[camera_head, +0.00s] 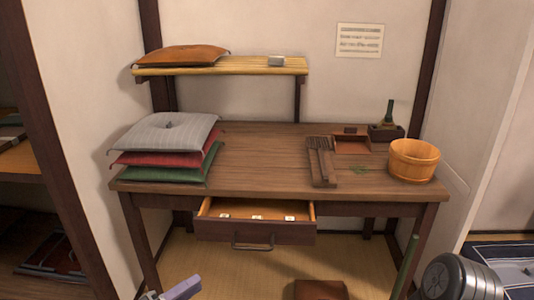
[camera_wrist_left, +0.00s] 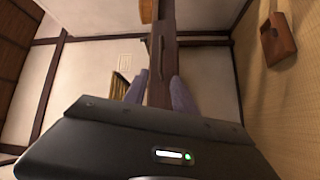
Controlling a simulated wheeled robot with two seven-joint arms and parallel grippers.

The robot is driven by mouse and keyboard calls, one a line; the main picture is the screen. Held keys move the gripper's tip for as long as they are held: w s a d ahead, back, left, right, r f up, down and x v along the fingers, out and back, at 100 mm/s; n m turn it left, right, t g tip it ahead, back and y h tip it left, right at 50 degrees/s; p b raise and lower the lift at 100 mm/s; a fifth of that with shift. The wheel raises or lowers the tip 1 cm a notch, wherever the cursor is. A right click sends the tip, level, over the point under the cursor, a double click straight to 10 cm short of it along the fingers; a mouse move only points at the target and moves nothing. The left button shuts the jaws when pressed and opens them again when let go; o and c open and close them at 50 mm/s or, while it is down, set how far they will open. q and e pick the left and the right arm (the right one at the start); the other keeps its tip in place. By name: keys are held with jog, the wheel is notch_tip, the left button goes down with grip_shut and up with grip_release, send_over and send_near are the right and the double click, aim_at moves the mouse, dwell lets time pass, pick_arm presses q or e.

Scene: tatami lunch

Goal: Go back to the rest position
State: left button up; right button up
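My left gripper (camera_head: 170,291) shows at the bottom edge of the head view, in front of and below the open drawer. In the left wrist view its two fingers (camera_wrist_left: 158,92) stand apart with nothing between them, so it is open and empty. The drawer (camera_head: 256,233) of the wooden desk (camera_head: 250,160) is pulled out, with several small white pieces inside. Its dark handle shows beyond the fingers in the left wrist view (camera_wrist_left: 160,45). I do not see my right gripper.
Stacked cushions (camera_head: 165,134), a slatted dark holder (camera_head: 321,165) and a wooden tub (camera_head: 413,160) stand on the desk. An orange cushion (camera_head: 180,56) lies on the wall shelf (camera_head: 235,68). A brown box (camera_head: 320,289) sits on the floor, and also shows in the wrist view (camera_wrist_left: 278,40).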

pick_arm(q)
jog(key=w+a+f+y, duration=0.2)
jog(key=a+f+y, duration=0.2)
jog(key=f+y, duration=0.4)
jog(key=s+d+f+m+g+y, duration=0.1)
jog(key=s+d+f+g, duration=0.25)
jog(key=s+f, duration=0.45)
jog(key=s+d+f+m+g+y, duration=0.1)
jog(key=s+d+f+g, duration=0.25)
jog(key=s+f, duration=0.4)
jog(key=s+d+f+m+g, duration=0.1)
jog(key=s+d+f+g, duration=0.2)
jog(key=s, duration=0.4)
jog(key=s+d+f+m+g, duration=0.1)
jog(key=s+d+g, duration=0.1)
jog(key=s+d, duration=0.4)
notch_tip(320, 180, up, 22)
jog(key=p, duration=2.1)
jog(key=shift+w+a+f+p, duration=0.2)
jog(key=shift+f+p, duration=0.05)
jog(key=shift+p, duration=0.1)
jog(key=shift+w, duration=0.1)
